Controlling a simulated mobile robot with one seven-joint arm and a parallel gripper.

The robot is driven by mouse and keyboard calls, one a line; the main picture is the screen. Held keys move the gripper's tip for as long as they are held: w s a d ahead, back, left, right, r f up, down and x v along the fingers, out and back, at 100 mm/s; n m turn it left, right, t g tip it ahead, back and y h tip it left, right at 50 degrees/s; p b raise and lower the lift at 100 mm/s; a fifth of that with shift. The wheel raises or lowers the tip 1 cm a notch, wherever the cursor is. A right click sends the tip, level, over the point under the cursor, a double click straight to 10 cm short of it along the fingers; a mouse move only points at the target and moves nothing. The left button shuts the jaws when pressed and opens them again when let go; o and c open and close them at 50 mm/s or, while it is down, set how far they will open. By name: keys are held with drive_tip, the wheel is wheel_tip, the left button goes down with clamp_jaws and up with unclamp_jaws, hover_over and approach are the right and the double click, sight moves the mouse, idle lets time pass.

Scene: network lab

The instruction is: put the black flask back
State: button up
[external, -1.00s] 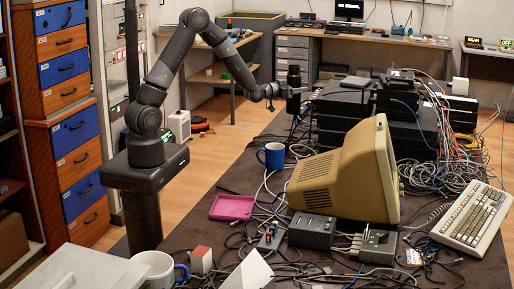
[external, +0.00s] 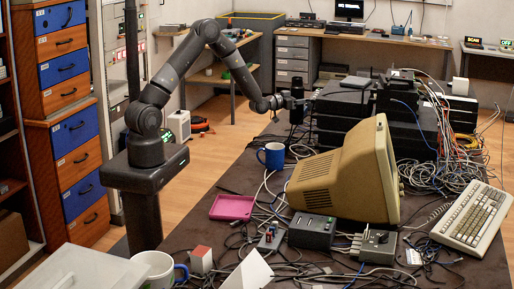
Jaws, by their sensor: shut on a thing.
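The black flask (external: 297,88) is upright at the far part of the dark table, just left of the stacked black boxes. My gripper (external: 291,102) reaches in from the left and is shut on the flask around its middle. The fingers are small and dark here, so their exact contact is hard to see. The flask's lower end is dark against the table and boxes, and I cannot tell whether it touches the table.
A blue mug (external: 271,156) stands nearer on the table (external: 205,185). A beige monitor (external: 345,178), a pink tray (external: 232,207) and many loose cables take up the front. Black boxes (external: 345,100) stand close to the right of the flask.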

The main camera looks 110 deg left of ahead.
drive_tip(key=s+a+f, duration=0.3)
drive_tip(key=a+f, duration=0.5)
drive_tip(key=f, duration=0.1)
drive_tip(key=shift+s+a+f, duration=0.2)
drive_tip(key=shift+a+f, duration=0.05)
drive_tip(key=shift+a, duration=0.15)
drive_tip(key=shift+f, duration=0.15)
drive_tip(key=o, duration=1.4)
drive_tip(key=v, duration=1.2)
